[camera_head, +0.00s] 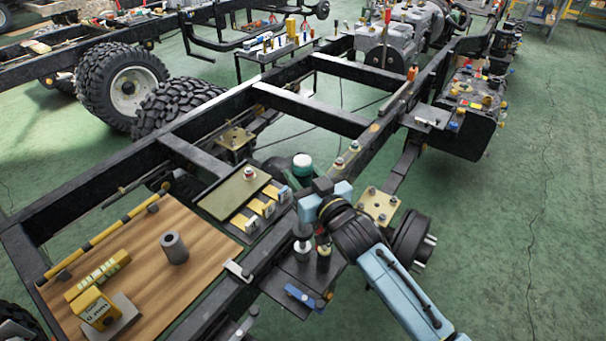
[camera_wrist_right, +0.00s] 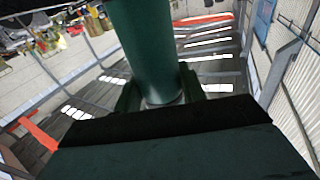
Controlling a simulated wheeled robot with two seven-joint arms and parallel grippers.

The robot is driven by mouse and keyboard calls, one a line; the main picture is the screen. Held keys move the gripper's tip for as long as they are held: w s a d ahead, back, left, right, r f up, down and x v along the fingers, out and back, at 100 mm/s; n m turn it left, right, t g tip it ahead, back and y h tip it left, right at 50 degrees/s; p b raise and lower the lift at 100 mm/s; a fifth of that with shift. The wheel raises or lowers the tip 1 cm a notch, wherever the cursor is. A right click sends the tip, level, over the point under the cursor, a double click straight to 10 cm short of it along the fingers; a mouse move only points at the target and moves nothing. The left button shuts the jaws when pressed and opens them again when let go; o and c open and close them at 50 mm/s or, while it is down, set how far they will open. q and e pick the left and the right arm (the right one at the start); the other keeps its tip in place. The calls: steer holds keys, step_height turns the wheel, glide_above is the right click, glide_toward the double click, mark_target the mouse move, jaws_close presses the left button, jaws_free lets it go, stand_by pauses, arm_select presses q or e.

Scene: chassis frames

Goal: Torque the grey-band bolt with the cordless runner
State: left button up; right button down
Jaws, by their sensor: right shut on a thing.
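My right gripper (camera_head: 322,188) reaches in from the lower right, over the near chassis rail. In the right wrist view it is shut on a dark green cylinder (camera_wrist_right: 148,50), which seems to be the body of the cordless runner. A teal-and-white round top (camera_head: 303,162) shows just beyond the gripper in the head view; I cannot tell whether it belongs to the held thing. Small bolts stand on the rail (camera_head: 340,163) and on a tan plate (camera_head: 379,219) right of the gripper. Their band colours are too small to tell, so I cannot pick out the grey-band bolt. My left gripper is not in view.
A wooden board (camera_head: 205,238) carries a grey cylinder (camera_head: 174,248) and yellow boxes. Dark upright pieces (camera_head: 303,247) stand below the gripper. Green floor is clear at right.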

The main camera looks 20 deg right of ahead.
mark_target(303, 160)
steer(key=shift+f+b, duration=0.4)
steer(key=shift+f, duration=0.1)
stand_by(0.7)
steer(key=shift+s+f+p, duration=0.1)
steer(key=shift+f+p, duration=0.15)
steer(key=shift+p, duration=0.05)
stand_by(0.8)
steer(key=shift+r+p, duration=0.15)
steer(key=shift+p, duration=0.3)
stand_by(0.9)
steer(key=shift+r, duration=0.15)
steer(key=shift+r+p, duration=1.3)
steer(key=shift+p, duration=0.05)
steer(key=shift+r+p, duration=0.3)
step_height(303, 160, up, 5)
steer(key=p, duration=0.5)
